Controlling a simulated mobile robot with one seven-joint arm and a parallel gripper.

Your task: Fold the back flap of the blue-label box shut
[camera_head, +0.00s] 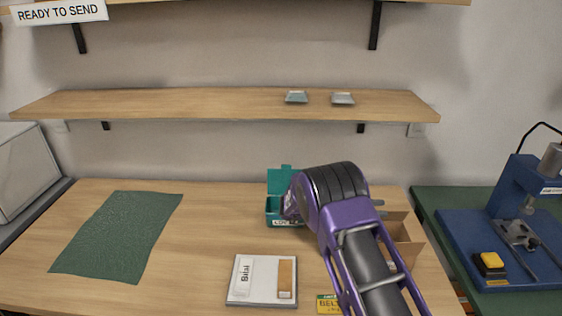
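A small teal box (273,212) stands on the table at centre back. Its back flap (280,180) with a small tab stands up, so the box is open. A small pale label with dark print is on its front; I cannot make out a blue label. An open brown cardboard box (405,240) stands to the right, partly hidden behind my arm; no label shows on it. My gripper (290,207) points down at the right side of the teal box. Its fingers are mostly hidden by the arm and too small to tell open from shut, or whether they touch the box.
A green mat (120,238) lies at the left. A white notepad or card (262,280) and a yellow-green label card (329,304) lie at the front. A wooden shelf (200,103) with two small trays hangs above. A blue press (500,235) stands at the right.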

